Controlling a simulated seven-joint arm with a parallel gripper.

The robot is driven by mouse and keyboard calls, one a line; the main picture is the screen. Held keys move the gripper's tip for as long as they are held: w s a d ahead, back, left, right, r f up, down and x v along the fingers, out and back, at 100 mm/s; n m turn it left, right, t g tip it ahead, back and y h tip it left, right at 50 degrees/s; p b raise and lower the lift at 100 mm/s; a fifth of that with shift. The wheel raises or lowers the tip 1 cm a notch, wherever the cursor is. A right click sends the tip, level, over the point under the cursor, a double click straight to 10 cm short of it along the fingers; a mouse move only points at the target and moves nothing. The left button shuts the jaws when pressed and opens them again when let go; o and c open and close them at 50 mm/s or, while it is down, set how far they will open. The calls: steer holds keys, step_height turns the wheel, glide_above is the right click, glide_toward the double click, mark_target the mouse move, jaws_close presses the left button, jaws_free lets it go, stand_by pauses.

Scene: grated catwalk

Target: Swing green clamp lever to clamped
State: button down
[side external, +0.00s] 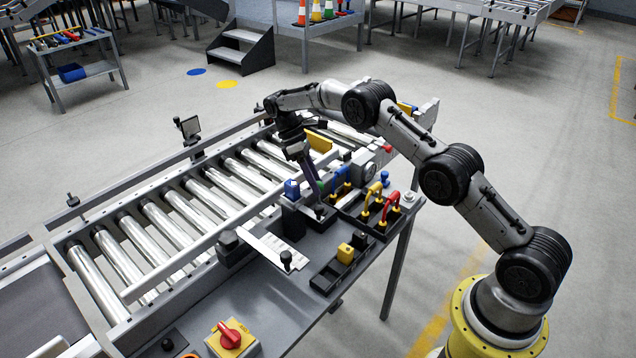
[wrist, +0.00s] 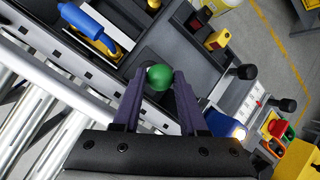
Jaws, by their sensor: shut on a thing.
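The green clamp lever shows as a round green knob (wrist: 159,78) in the wrist view. My gripper (wrist: 160,73) has its two purple fingers on either side of this knob and is shut on it. The lever's arm and pivot are hidden below the knob, so I cannot tell its angle. In the side external view my gripper (side external: 319,208) reaches down to the dark fixture panel beside the rollers. A small patch of green (side external: 320,185) shows beside the fingers there; the fingers hide most of that spot.
A blue-topped part (side external: 291,188) stands close left of the fingers. Blue (side external: 340,175) and red (side external: 366,208) handles stand close right. A yellow block (side external: 346,253) sits in a black tray in front. A red rotary switch (side external: 230,334) is at the front. Metal rollers (side external: 180,215) lie left.

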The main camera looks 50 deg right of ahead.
steer(key=shift+w+g, duration=0.4)
steer(key=shift+g, duration=0.1)
stand_by(0.4)
steer(key=shift+c, duration=2.3)
jaws_free()
steer(key=shift+f, duration=0.1)
step_height(320, 180, up, 4)
steer(key=shift+s+f, duration=0.1)
steer(key=shift+s, duration=0.05)
steer(key=s+a+r, duration=0.2)
steer(key=s+r, duration=0.7)
steer(key=s, duration=0.4)
steer(key=shift+s+a, duration=0.15)
steer(key=shift+s, duration=0.15)
steer(key=shift+r, duration=0.1)
